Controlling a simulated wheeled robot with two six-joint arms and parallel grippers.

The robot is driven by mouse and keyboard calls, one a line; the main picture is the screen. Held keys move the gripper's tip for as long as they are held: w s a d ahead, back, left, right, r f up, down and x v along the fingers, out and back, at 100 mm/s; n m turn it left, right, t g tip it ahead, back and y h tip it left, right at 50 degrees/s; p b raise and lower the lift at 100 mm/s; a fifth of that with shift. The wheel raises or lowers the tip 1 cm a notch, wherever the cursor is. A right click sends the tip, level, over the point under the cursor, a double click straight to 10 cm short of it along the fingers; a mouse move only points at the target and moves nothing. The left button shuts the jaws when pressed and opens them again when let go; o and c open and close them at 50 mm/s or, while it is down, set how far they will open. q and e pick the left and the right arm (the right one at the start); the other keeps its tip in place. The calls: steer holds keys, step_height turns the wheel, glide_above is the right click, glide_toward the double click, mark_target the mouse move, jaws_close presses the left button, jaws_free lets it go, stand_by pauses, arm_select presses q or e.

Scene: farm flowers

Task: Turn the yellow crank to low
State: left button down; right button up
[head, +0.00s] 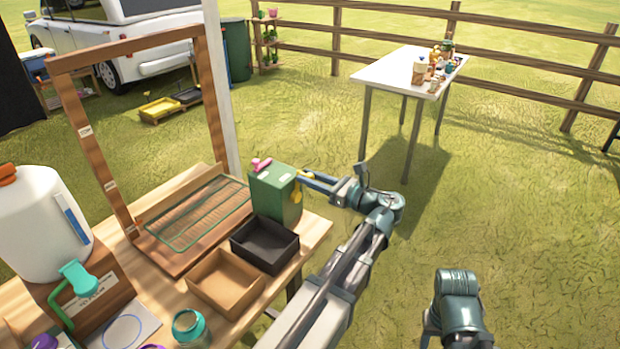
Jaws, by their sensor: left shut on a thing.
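The yellow crank (297,192) is on the right side of a green box (272,194) at the right end of the wooden table. Only a small part of the crank shows behind my gripper, so its setting cannot be read. My left gripper (304,179) reaches the crank from the right and is shut on it. The box has a pink piece (261,164) and small pale labels on top, too small to read. My right arm shows only in part at the bottom right; its gripper is out of view.
A black tray (264,262) and a cardboard-brown tray (226,305) sit in front of the green box. A wooden frame (136,42) with a green wire rack (197,222) stands behind. A white jug (38,225) is at left. Grass is open to the right.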

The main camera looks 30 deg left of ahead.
stand_by(0.8)
arm_select(q)
steer(key=shift+s+n, duration=0.75)
steer(key=shift+n, duration=0.45)
steer(key=c, duration=0.7)
jaws_free()
steer(key=shift+o, duration=0.2)
steer(key=shift+r, duration=0.1)
steer(key=s+d, duration=0.1)
steer(key=d, duration=1.2)
steer(key=shift+d, duration=0.4)
